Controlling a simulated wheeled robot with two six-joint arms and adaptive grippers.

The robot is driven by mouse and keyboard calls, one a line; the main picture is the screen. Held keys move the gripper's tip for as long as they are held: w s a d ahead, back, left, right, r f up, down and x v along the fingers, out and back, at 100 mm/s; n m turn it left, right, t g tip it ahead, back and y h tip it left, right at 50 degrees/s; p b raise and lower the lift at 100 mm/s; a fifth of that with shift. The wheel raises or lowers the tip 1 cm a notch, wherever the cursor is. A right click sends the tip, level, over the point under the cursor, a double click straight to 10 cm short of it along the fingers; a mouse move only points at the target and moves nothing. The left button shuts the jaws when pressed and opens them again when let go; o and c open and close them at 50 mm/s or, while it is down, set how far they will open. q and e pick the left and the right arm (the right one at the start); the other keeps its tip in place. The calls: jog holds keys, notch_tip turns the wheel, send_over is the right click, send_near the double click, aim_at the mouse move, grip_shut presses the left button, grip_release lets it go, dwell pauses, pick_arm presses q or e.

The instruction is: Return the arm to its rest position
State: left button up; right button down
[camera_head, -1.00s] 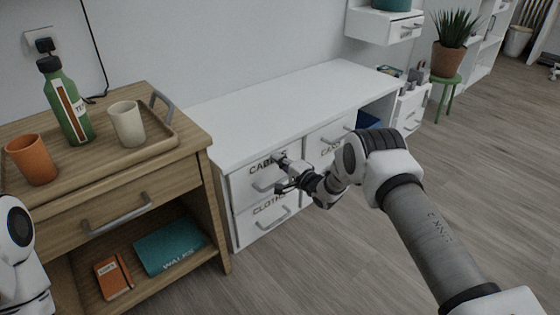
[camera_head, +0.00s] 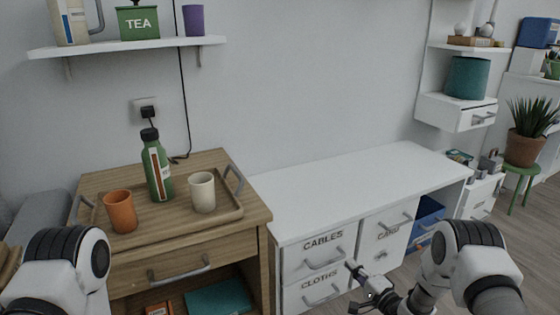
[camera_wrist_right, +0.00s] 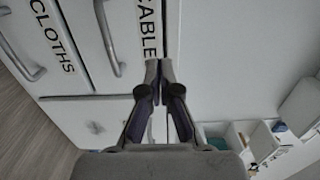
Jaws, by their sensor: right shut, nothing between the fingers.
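My right gripper (camera_head: 358,287) is in front of the white desk's drawers, low in the head view. It is shut and empty. In the right wrist view its fingertips (camera_wrist_right: 159,68) meet near the drawer labelled CABLES (camera_wrist_right: 143,22). They look apart from the drawer handles, though the exact gap is hard to judge. My left arm shows at the lower left of the head view, but its gripper is out of the picture. The CABLES drawer (camera_head: 305,263) and the CLOTHS drawer (camera_head: 308,296) look closed.
A wooden cabinet (camera_head: 245,226) on the left carries a tray with an orange cup (camera_head: 120,211), green bottle (camera_head: 157,172) and cream cup (camera_head: 202,192). The white desk top (camera_head: 340,196) is bare. A plant (camera_head: 528,140) stands on a green stool at right.

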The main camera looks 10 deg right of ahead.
jog(key=s+a+f+n+g+h, duration=0.25)
jog(key=s+f+g, duration=0.3)
jog(key=s, duration=0.55)
jog(key=s+a+f+n+g+h, duration=0.1)
jog(key=s+a+f+g+h, duration=0.2)
jog(key=s+f, duration=0.6)
jog(key=s+d+r+n+g+h, duration=0.2)
jog(key=s+n+g, duration=0.65)
jog(key=s, duration=1.45)
notch_tip(320, 180, up, 37)
jog(key=d+n+p, duration=0.1)
jog(key=p, duration=3.6)
jog(key=shift+y+p, duration=0.35)
jog(key=shift+s+d+r, duration=0.1)
jog(key=shift+r, duration=0.05)
